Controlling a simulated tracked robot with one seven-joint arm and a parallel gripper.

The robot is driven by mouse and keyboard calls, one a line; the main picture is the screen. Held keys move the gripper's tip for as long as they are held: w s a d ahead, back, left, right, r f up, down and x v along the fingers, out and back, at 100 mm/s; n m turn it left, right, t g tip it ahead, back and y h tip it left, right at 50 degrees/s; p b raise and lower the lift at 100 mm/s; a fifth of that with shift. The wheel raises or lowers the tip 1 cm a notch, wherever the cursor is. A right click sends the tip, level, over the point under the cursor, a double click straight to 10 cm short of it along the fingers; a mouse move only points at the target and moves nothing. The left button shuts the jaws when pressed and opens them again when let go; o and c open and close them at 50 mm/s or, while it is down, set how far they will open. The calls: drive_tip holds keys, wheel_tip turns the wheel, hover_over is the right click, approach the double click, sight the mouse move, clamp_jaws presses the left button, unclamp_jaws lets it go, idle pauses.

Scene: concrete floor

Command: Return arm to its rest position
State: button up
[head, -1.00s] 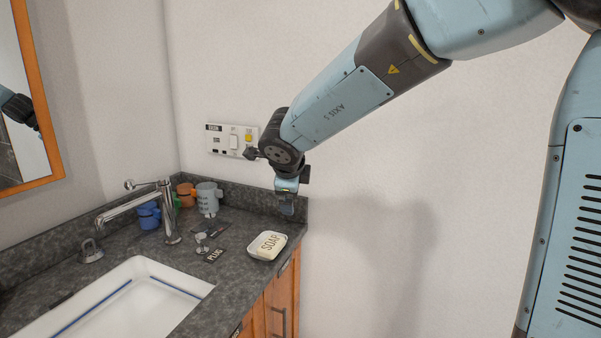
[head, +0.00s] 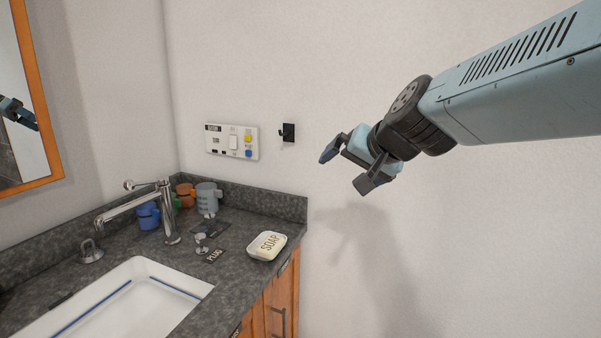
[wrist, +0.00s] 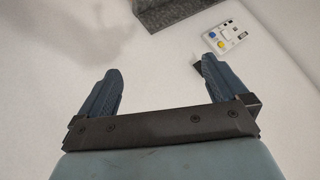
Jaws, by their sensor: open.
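My gripper (head: 342,168) is open and empty. In the head view it hangs in the air in front of the white wall, to the right of the counter's end and above counter height. My forearm reaches in from the right edge. In the wrist view the two blue fingers of my gripper (wrist: 155,85) stand wide apart with only wall between them.
A dark stone counter (head: 225,270) holds a white sink (head: 130,295), a tap (head: 165,212), a soap dish (head: 267,246) and several mugs. A switch panel (head: 232,141) and a black hook (head: 287,132) are on the wall. A framed mirror (head: 40,95) hangs at left.

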drive_tip(key=s+d+f+n+g+h, duration=0.1)
drive_tip(key=s+d+f+g+h, duration=0.1)
drive_tip(key=s+d, duration=0.5)
drive_tip(key=s+d+f+n+g+h, duration=0.1)
drive_tip(key=s+d+f+g+h, duration=0.1)
drive_tip(key=s+d, duration=0.5)
drive_tip(key=shift+s+d+f+n, duration=0.2)
drive_tip(key=shift+d+f+n, duration=0.2)
drive_tip(key=shift+d+f, duration=0.5)
drive_tip(key=shift+d+r, duration=0.1)
drive_tip(key=shift+r, duration=0.05)
